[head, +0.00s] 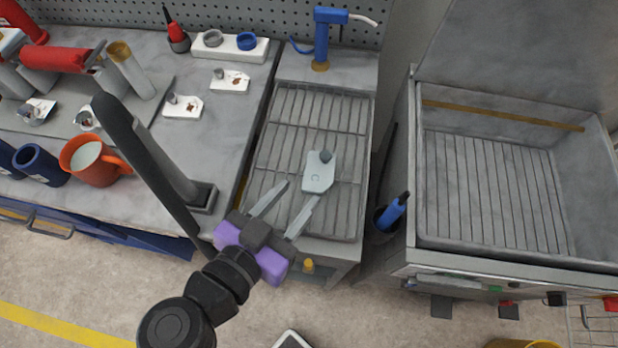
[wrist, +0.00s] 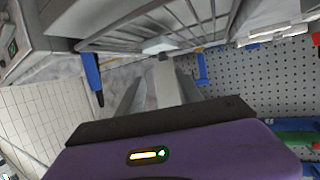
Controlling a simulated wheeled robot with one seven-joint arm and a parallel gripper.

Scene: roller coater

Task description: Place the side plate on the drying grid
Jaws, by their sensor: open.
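The side plate (head: 318,176), a pale grey plate with a rounded tip and a small knob, appears to lie on the drying grid (head: 284,112), right of its middle. My gripper (head: 300,192) is open, its two fingers pointing toward the plate from the near side. The fingertips are close to the plate's near edge, with nothing visible held between them. In the wrist view, the open fingers (wrist: 160,88) stand in front of a pale piece (wrist: 158,47), which seems to be the plate, by the grid bars. Exact contact between plate and grid is unclear.
A blue tap (head: 322,35) stands behind the grid. A deep wash basin (head: 590,165) and blue-handled brush (head: 393,211) are right. An orange mug (head: 98,164) stands far left.

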